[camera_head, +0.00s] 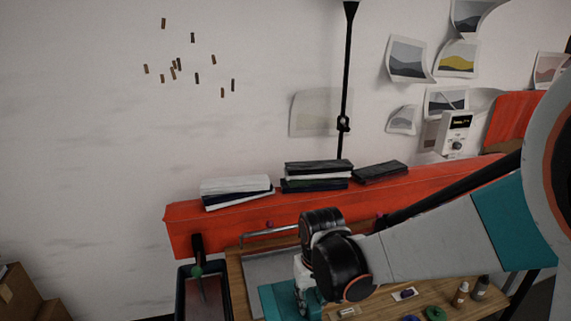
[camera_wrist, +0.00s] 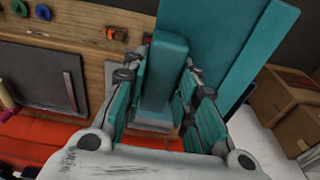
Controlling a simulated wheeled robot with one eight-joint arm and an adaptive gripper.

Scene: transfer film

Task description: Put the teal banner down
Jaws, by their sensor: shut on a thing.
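The teal banner (camera_head: 280,302) shows in the head view at the bottom, at the left end of the wooden bench and partly hidden by my gripper (camera_head: 303,283). In the wrist view the teal banner (camera_wrist: 253,50) is a broad flat panel beyond the fingers, with a thick upright teal part between them. My gripper (camera_wrist: 165,88) is shut on that thick part, with a teal-padded finger on each side. The banner's underside is hidden, so I cannot tell whether it touches the bench.
The wooden bench (camera_head: 372,308) holds small bottles (camera_head: 461,293) and colored rings (camera_head: 436,313). A red-orange ledge (camera_head: 183,222) behind carries stacked dark and white cloths (camera_head: 317,176). A dark bin (camera_head: 184,288) stands left of the bench. Cardboard boxes (camera_wrist: 278,98) stand at right in the wrist view.

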